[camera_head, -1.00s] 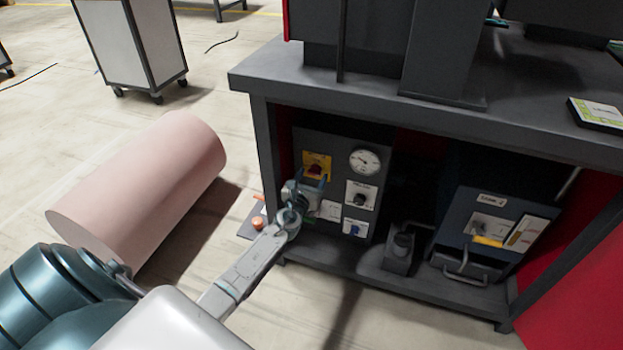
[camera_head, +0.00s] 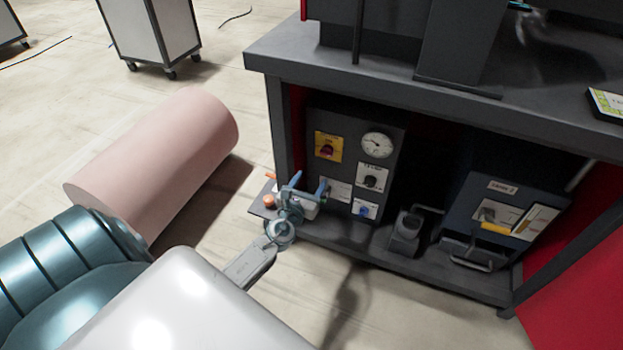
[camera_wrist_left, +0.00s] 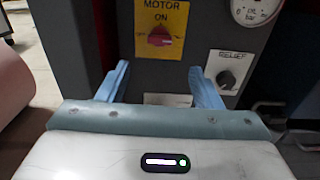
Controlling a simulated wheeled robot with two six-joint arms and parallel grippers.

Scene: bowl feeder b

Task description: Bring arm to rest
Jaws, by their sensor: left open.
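My left arm comes in from the lower left in the head view. Its gripper (camera_head: 308,187) is open and empty in front of the grey control panel (camera_head: 393,136) under the bench. In the left wrist view the two blue fingers (camera_wrist_left: 161,82) stand apart with nothing between them. Beyond them are the yellow plate with a red motor knob (camera_wrist_left: 159,36) and the relief knob (camera_wrist_left: 227,78). The gripper appears apart from the panel. My right gripper is not in view.
The dark bench (camera_head: 400,75) has a post and an upright on top. A blue-grey box (camera_head: 510,215) and a small dark device (camera_head: 407,232) stand on its lower shelf. A pink cylinder (camera_head: 155,160) lies on the floor at left. A wheeled cabinet (camera_head: 152,30) stands behind; floor between is clear.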

